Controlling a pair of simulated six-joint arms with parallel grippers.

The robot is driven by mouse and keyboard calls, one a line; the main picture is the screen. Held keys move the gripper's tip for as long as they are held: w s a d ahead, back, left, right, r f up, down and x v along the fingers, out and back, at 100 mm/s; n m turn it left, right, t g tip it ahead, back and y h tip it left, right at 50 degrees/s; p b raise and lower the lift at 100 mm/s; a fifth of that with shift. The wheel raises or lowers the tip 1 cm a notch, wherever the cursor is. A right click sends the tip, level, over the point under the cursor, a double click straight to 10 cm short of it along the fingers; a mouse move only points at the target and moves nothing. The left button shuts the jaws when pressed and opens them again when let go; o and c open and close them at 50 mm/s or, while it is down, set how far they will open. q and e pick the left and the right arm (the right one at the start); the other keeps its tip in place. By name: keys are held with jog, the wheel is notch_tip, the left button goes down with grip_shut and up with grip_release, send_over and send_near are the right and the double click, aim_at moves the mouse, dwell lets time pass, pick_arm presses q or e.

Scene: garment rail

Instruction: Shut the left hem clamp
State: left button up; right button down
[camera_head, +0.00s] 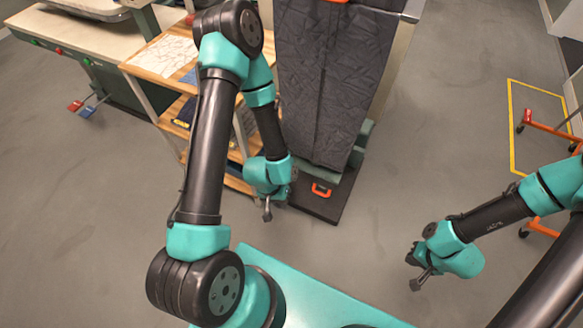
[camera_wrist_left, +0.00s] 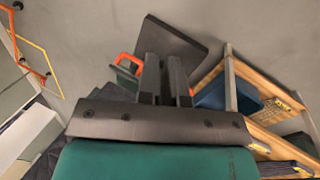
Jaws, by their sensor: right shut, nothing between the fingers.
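A dark quilted garment (camera_head: 330,75) hangs on a pressing form, its hem near the floor plate. An orange clamp handle (camera_head: 321,190) shows just below the hem; its loop also shows in the left wrist view (camera_wrist_left: 127,62). I cannot tell whether it is the left clamp or whether it is open. My left gripper (camera_head: 267,214) is left of this handle, apart from it in the head view. Its two fingers in the left wrist view (camera_wrist_left: 165,78) are close together, with a narrow gap and nothing clearly held. My right gripper (camera_head: 413,272) is shut and empty, far right of the garment.
A wooden shelf unit (camera_head: 155,70) stands close left of my left arm, with a blue bin (camera_wrist_left: 215,95) on it. A dark floor plate (camera_head: 322,208) lies under the form. Orange-legged equipment (camera_head: 545,130) stands at the right. Floor between is clear.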

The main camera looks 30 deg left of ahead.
pick_arm(q)
jog(key=s+f+n+g, duration=0.1)
jog(key=f, duration=0.1)
jog(key=s+f+n+g, duration=0.1)
jog(key=f, duration=0.1)
jog(key=s+a+f+n+g+h, duration=0.1)
jog(key=f, duration=0.2)
jog(key=shift+s+n, duration=0.2)
jog(key=shift+n, duration=0.2)
grip_shut()
jog(key=d+f+n+h, duration=0.5)
jog(key=f+n+h, duration=0.2)
jog(key=f+n, duration=0.1)
jog(key=w+f+n+t+h, duration=0.3)
jog(key=w+f+n+t, duration=0.45)
jog(key=n+t, duration=0.3)
jog(key=a+f+n+t+y, duration=0.3)
jog(key=a+n+t+y, duration=0.3)
jog(key=t+y, duration=0.1)
jog(key=w+a+f+n+t+y, duration=0.1)
jog(key=a+f+n+t+y, duration=0.3)
jog(key=a+n+t+y, duration=0.2)
jog(key=shift+w+a+f+t+y, duration=0.3)
jog(key=shift+a+t+y, duration=0.25)
jog(key=shift+y, duration=0.55)
